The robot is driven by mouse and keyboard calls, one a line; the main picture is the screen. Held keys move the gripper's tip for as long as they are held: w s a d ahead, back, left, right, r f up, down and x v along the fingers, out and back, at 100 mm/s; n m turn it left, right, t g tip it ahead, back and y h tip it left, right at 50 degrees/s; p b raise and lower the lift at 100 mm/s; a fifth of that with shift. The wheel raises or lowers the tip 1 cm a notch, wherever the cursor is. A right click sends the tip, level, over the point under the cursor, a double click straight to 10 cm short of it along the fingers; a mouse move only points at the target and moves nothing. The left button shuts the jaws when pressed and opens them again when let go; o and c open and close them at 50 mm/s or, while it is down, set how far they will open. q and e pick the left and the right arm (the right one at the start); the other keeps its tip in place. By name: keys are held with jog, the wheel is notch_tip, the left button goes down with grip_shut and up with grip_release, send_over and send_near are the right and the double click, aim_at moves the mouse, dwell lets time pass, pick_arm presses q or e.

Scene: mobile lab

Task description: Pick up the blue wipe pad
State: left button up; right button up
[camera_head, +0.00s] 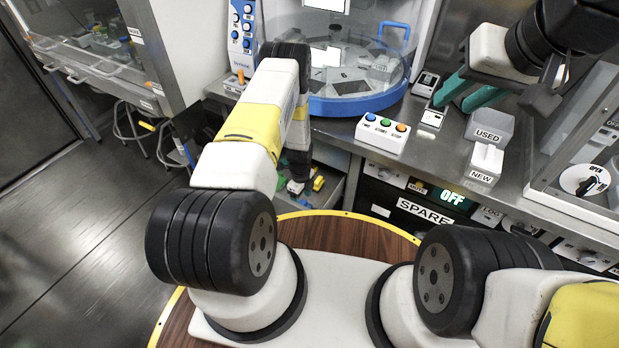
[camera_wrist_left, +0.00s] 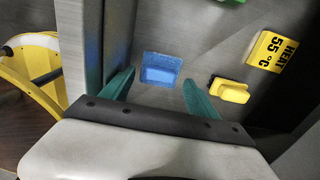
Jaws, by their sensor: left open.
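The blue wipe pad (camera_wrist_left: 161,69) lies flat on a grey metal surface in the left wrist view. My left gripper (camera_wrist_left: 158,78) is open, with its teal fingers on either side of the pad and a gap to each; nothing is held. I cannot tell its height above the pad. In the head view my left arm reaches down into an opening under the bench, and its fingers and the pad are not clearly seen. My right gripper (camera_head: 452,104) is open over the bench, with nothing seen between its teal fingers.
A yellow block (camera_wrist_left: 229,90) and a yellow HEAT 55 °C label (camera_wrist_left: 272,50) lie right of the pad. A metal wall (camera_wrist_left: 80,45) stands close on the left. On the bench are a button box (camera_head: 382,132) and the USED (camera_head: 490,125) and NEW (camera_head: 484,164) holders.

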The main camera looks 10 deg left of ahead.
pick_arm(q)
notch_tip(320, 180, down, 4)
jog(key=shift+r, duration=0.2)
jog(key=c, duration=1)
jog(key=shift+r, duration=0.1)
notch_tip(320, 180, up, 18)
